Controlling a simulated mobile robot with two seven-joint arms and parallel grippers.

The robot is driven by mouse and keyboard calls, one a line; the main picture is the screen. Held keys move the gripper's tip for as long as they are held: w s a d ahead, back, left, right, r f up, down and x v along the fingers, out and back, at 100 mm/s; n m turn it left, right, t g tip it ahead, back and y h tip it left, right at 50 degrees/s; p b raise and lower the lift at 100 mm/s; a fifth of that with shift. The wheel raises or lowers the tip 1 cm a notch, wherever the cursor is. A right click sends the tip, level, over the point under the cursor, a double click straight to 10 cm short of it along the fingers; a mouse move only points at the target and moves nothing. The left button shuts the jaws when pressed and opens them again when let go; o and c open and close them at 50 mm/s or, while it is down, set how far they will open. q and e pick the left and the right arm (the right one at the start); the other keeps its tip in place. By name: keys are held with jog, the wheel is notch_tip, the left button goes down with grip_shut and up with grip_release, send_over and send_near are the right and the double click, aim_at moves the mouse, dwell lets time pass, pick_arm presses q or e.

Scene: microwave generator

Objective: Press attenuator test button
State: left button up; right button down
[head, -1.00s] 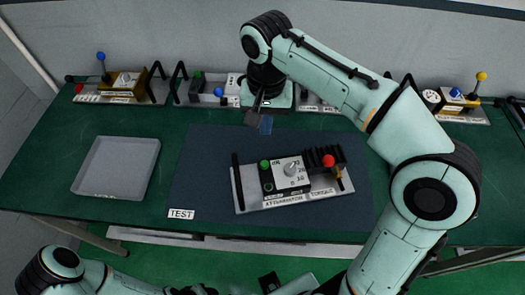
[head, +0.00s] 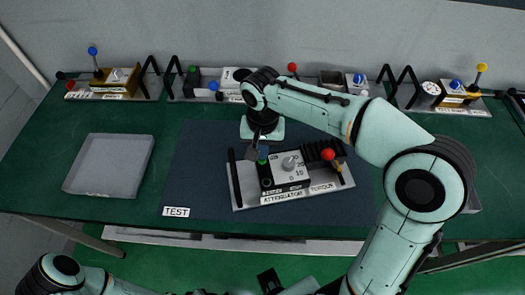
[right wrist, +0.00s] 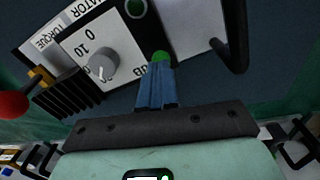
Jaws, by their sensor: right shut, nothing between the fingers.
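The attenuator module (head: 298,172) sits on a light plate (head: 240,195) on the dark test mat. It has a grey dial, and a label reading ATTENUATOR. Its green button (head: 262,161) is at the module's back left corner and also shows in the right wrist view (right wrist: 161,57). My right gripper (head: 254,154) is shut and empty, pointing down just at the green button. In the right wrist view its blue fingertips (right wrist: 157,68) partly overlap the button; I cannot tell whether they touch it. My left arm shows at the bottom left, with its gripper out of view.
A black bar handle (head: 233,176) stands on the plate's left, close to my gripper. A red-knobbed lever (head: 328,155) and black fins are on the right. An empty grey tray (head: 108,190) lies left. More modules line the bench's back edge.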

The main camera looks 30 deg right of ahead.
jog(key=shift+f, duration=0.4)
